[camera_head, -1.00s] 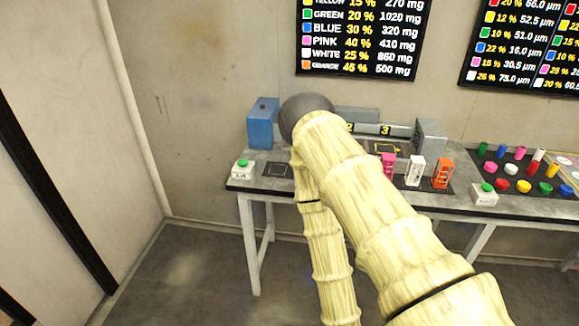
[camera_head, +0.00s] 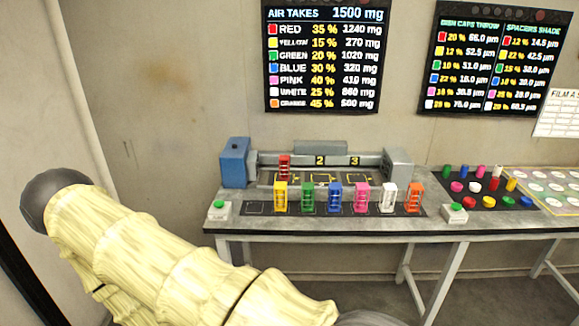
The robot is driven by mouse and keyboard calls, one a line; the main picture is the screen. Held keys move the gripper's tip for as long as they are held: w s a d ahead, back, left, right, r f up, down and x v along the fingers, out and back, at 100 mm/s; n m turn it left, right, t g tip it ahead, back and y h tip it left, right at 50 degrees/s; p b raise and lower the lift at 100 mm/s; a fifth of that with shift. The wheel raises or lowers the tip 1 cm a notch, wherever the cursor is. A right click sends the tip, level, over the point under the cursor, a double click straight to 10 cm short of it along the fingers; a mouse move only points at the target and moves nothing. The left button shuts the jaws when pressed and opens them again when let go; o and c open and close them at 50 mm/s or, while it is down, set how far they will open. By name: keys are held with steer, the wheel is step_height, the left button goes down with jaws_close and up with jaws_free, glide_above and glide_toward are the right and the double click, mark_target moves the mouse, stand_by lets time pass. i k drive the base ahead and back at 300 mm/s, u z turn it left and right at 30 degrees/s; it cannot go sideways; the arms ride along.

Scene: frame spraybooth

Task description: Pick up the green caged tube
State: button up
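The green caged tube (camera_head: 308,198) stands upright on the dark strip along the front of the workbench. It is between the yellow caged tube (camera_head: 281,196) on its left and the blue caged tube (camera_head: 335,197) on its right. My arm reaches across the lower left of the view, well to the left of the tube and apart from it. A dark rounded end shows at the arm's far left, but no gripper fingers can be seen.
The red caged tube (camera_head: 285,167) stands behind the row, between the blue block (camera_head: 234,162) and the grey block (camera_head: 397,165). Pink (camera_head: 361,197), white (camera_head: 388,197) and orange (camera_head: 414,198) tubes continue the row rightward. Green-button boxes (camera_head: 219,210) (camera_head: 455,213) flank it.

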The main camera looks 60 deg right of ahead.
mark_target(306, 205)
steer(key=i, duration=0.8)
steer(key=z, duration=1.65)
